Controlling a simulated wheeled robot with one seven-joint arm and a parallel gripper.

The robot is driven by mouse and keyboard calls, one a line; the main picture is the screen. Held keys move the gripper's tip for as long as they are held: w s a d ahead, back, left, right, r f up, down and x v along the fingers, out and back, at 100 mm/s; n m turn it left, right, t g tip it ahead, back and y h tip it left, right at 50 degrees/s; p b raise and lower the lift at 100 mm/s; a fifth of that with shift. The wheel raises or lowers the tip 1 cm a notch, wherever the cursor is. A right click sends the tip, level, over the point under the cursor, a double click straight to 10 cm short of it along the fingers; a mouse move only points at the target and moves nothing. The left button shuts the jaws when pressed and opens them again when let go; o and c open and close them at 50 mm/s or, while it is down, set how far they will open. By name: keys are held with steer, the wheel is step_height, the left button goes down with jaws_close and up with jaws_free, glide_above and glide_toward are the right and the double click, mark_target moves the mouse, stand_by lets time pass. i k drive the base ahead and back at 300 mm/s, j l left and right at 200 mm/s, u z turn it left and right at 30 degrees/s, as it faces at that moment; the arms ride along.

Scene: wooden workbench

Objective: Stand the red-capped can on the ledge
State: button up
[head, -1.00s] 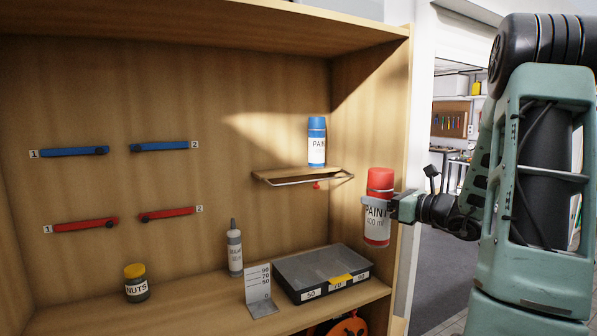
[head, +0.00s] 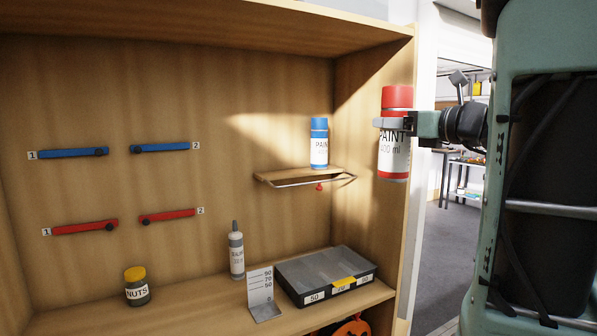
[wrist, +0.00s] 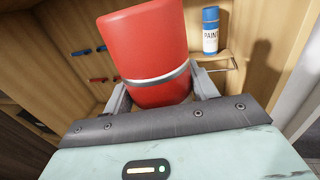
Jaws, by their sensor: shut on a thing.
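The red-capped can (head: 394,157) is upright in my gripper (head: 391,124), which is shut around its upper part. The can is held in the air at the front right of the cabinet, in front of its right wall. In the wrist view the red cap (wrist: 143,42) fills the middle, between the two fingers (wrist: 160,92). The ledge (head: 305,176) is a small wooden shelf with a wire rail along its front, on the back wall to the left of the can. A blue-capped paint can (head: 319,143) stands upright on the ledge, toward its right part.
A small red knob (head: 319,187) hangs under the ledge. Below stand a grey case (head: 325,271), a stepped gauge (head: 262,292), a glue bottle (head: 236,252) and a nuts jar (head: 137,288). Blue and red bars (head: 85,227) are on the back wall. The ledge's left part is bare.

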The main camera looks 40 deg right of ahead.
mark_target(279, 173)
steer(key=i, duration=0.95)
